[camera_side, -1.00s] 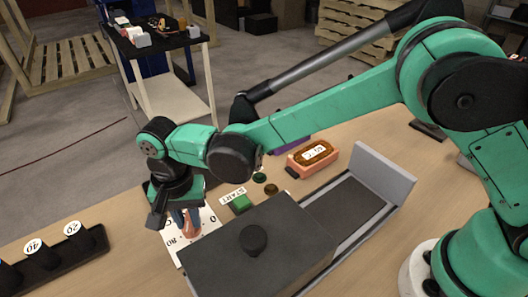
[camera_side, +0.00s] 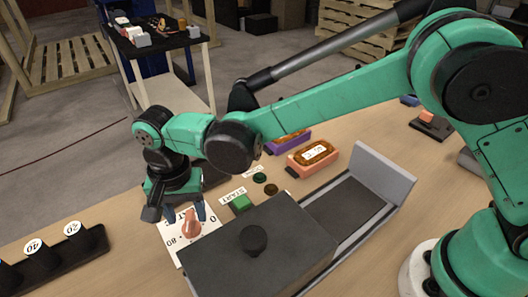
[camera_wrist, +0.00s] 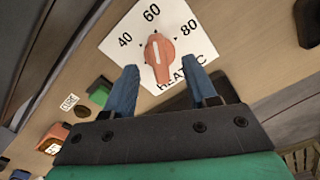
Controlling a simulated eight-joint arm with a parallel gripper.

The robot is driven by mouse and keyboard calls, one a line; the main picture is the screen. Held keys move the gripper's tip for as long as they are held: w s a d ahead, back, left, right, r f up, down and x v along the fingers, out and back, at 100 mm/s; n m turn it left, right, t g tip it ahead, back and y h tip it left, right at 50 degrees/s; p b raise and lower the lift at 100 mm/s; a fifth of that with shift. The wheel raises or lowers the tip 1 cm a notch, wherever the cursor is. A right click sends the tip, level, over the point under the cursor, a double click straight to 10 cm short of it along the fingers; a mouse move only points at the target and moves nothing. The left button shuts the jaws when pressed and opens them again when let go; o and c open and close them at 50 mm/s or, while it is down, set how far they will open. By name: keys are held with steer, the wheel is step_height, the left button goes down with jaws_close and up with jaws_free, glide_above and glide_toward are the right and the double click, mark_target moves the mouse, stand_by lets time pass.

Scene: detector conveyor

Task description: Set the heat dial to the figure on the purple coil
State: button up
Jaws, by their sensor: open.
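The heat dial is an orange-red knob (camera_wrist: 160,58) with a white line, on a white plate (camera_wrist: 198,48) marked 40, 60 and 80. In the wrist view its line points close to 60. The knob also shows in the side view (camera_side: 190,223). My gripper (camera_side: 186,213) is open and empty just above and behind the knob. In the wrist view its blue fingers (camera_wrist: 160,80) stand apart, below and either side of the knob. The purple coil (camera_side: 290,141) lies at the back, partly hidden by my arm. I cannot read its figure.
A green START button (camera_side: 241,203) is right of the dial. A dark box with a round knob (camera_side: 254,239) covers the conveyor in front. An orange coil (camera_side: 314,157) sits behind the conveyor. A black rack with numbered discs (camera_side: 55,250) is at left.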

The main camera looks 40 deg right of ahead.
mark_target(188, 220)
step_height(188, 220, up, 4)
steer(key=shift+r, duration=0.1)
